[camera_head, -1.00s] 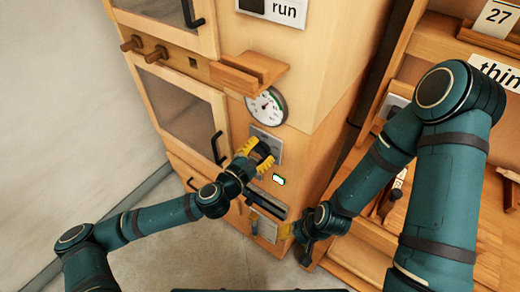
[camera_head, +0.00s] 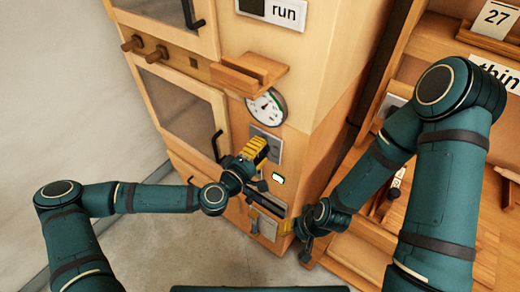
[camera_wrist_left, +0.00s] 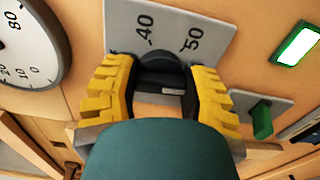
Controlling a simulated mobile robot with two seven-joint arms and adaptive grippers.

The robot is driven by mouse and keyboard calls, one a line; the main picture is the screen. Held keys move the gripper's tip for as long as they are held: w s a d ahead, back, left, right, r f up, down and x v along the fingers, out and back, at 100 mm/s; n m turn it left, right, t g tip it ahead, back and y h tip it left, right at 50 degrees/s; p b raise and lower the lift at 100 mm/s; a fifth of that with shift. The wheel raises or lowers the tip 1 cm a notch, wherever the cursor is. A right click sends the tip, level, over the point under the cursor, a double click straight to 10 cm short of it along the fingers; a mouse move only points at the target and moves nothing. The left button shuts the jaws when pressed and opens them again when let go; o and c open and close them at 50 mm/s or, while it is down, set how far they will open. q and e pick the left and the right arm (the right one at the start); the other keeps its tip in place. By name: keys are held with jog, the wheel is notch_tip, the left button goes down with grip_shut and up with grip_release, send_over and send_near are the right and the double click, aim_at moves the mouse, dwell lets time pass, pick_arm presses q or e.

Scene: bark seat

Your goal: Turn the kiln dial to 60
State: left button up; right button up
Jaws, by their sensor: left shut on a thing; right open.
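The kiln dial has a grey plate (camera_head: 266,141) on the kiln front. In the left wrist view its plate (camera_wrist_left: 205,25) shows the marks 40 and 50, and its dark knob (camera_wrist_left: 160,72) sits between my yellow fingers. My left gripper (camera_head: 259,148) is shut on this knob, which it hides in the head view; it also shows in the left wrist view (camera_wrist_left: 158,85). The knob's pointer and the 60 mark cannot be made out. My right gripper (camera_head: 289,227) is open, low at the kiln's front right edge, partly hidden by its own wrist.
A round gauge (camera_head: 267,107) is above the dial, under a wooden ledge (camera_head: 248,74). A lit indicator (camera_head: 278,179) is just below the dial. A green switch (camera_wrist_left: 262,119) is close to my left fingers. A black door handle (camera_head: 217,147) juts out left of the dial.

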pick_arm(q)
jog(key=shift+m, duration=0.5)
jog(key=o, duration=1.2)
jog(key=v, duration=0.7)
jog(key=shift+s+a, duration=0.15)
jog(key=shift+s, duration=0.05)
